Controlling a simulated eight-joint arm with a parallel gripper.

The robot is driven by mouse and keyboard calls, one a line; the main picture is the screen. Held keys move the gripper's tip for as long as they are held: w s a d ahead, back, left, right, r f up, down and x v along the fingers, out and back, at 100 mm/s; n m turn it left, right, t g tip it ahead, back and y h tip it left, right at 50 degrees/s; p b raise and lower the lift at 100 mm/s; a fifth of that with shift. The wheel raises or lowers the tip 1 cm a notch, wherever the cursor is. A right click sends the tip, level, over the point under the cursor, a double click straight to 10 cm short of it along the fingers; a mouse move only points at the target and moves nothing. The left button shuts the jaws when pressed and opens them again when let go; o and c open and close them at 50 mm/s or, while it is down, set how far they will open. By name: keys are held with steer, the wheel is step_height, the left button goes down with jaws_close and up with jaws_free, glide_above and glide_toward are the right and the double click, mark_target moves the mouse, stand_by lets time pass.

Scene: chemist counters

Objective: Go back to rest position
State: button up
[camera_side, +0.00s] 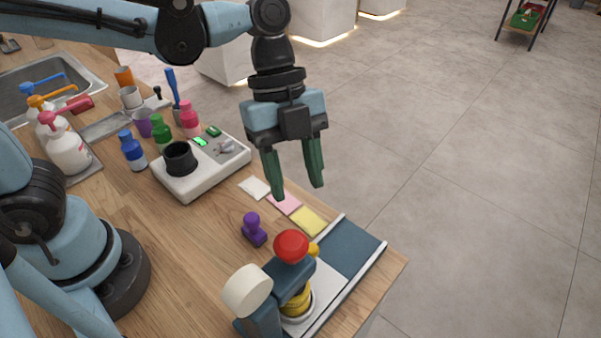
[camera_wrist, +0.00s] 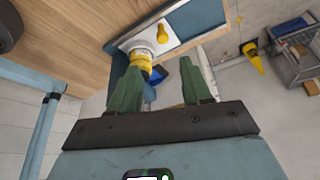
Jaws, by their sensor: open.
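My gripper (camera_side: 298,190) has two green fingers, spread apart with nothing between them. In the side view it hangs pointing down, above the counter's right edge, over the paper pads. In the wrist view my gripper (camera_wrist: 168,84) shows its fingers from behind, with the machine's yellow part and the floor beyond them. My blue arm reaches across the top of the side view to hold it up. The fingers appear clear of everything.
A machine with a red knob (camera_side: 292,246) stands near the front edge. A purple stamp (camera_side: 253,230), pink pad (camera_side: 284,203) and yellow pad (camera_side: 307,221) lie below my gripper. A white device with a black cup (camera_side: 180,158), bottles and pump dispensers (camera_side: 68,150) stand left. Open floor lies right.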

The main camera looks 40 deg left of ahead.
steer(key=shift+a+r, duration=0.2)
steer(key=shift+r, duration=0.4)
steer(key=shift+w+a, duration=0.1)
steer(key=w+a+f+n+t+y, duration=0.1)
steer(key=a+n+t, duration=0.3)
steer(key=a+n, duration=0.5)
steer(key=a+f+n+t+y, duration=0.1)
steer(key=a+n+t+y, duration=0.2)
steer(key=a+n, duration=0.6)
steer(key=n+t, duration=0.2)
steer(key=n, duration=0.2)
steer(key=shift+w+n, duration=0.3)
steer(key=shift+w, duration=0.05)
steer(key=shift+f, duration=0.1)
